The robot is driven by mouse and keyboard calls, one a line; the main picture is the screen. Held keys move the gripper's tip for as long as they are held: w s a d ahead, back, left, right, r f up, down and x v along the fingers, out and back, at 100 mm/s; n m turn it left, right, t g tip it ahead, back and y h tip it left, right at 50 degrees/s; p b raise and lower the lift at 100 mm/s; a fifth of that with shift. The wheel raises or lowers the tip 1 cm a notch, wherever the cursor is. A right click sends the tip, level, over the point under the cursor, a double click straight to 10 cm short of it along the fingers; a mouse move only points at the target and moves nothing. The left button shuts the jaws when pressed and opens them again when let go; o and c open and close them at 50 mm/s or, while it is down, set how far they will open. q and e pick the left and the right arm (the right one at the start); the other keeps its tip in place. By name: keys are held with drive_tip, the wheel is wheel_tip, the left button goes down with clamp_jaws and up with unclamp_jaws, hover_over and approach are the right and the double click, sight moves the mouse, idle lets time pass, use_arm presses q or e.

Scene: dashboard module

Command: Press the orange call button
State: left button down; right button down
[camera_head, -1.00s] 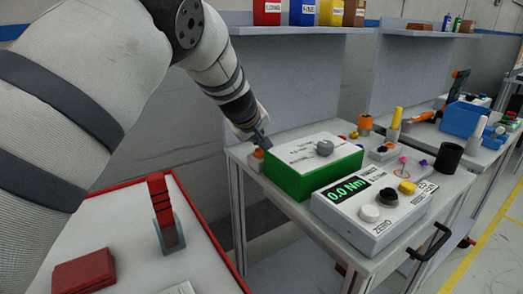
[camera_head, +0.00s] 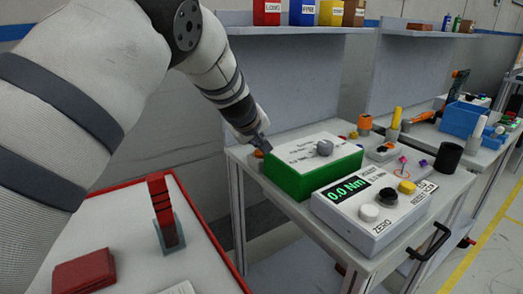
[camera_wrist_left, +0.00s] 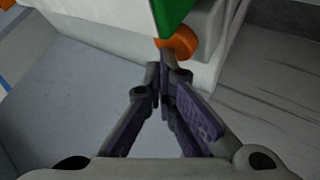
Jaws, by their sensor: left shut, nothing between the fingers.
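The orange call button (camera_head: 259,153) shows as a small orange spot at the left end of the bench, beside the green box. In the left wrist view it is a larger rounded orange shape (camera_wrist_left: 181,42), partly hidden by the green part and by my fingertips. My left gripper (camera_head: 265,148) is shut and empty, pointing down at the button. In the left wrist view its closed fingertips (camera_wrist_left: 164,68) overlap the button's near edge; I cannot tell whether they touch it. My right gripper is not in view.
The green box with a white top (camera_head: 315,178) stands close beside the gripper. A torque meter (camera_head: 373,228) with a green display and several knobs sits to its right. A red-edged table (camera_head: 128,230) stands at front left. A grey panel rises behind the bench.

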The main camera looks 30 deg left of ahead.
sight(259, 151)
use_arm(q)
drive_tip(key=shift+f, duration=0.2)
idle(0.3)
drive_tip(key=shift+r, duration=1)
drive_tip(key=shift+r, duration=2.5)
